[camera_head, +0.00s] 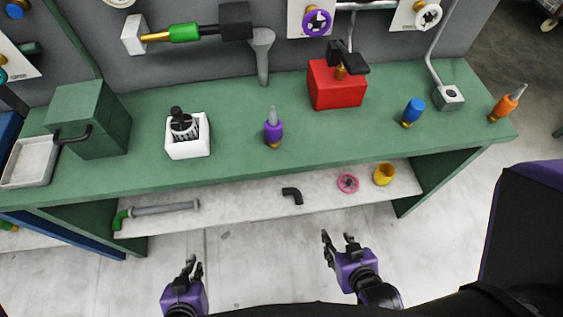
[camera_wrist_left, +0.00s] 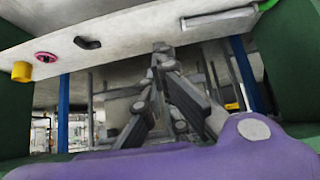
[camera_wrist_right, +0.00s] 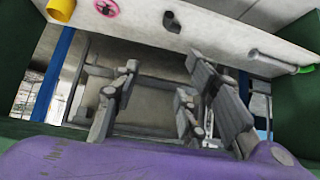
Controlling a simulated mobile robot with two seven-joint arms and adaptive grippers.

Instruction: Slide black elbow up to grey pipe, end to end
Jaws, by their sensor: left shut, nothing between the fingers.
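The black elbow (camera_head: 292,195) lies on the pale lower shelf under the green bench, near the middle. The grey pipe (camera_head: 167,208) lies on the same shelf to its left, with a green elbow (camera_head: 121,219) at its left end. A wide gap separates the black elbow from the pipe. My left gripper (camera_head: 193,266) is shut and empty, in front of the shelf below the pipe. My right gripper (camera_head: 338,238) is open and empty, in front of the shelf, to the right of the black elbow. The elbow (camera_wrist_right: 171,21) and pipe (camera_wrist_right: 272,60) also show in the right wrist view.
A pink handwheel (camera_head: 348,183) and a yellow cup-like part (camera_head: 385,174) lie on the shelf right of the elbow. The green bench top (camera_head: 230,145) overhangs the shelf. The shelf between pipe and elbow is clear.

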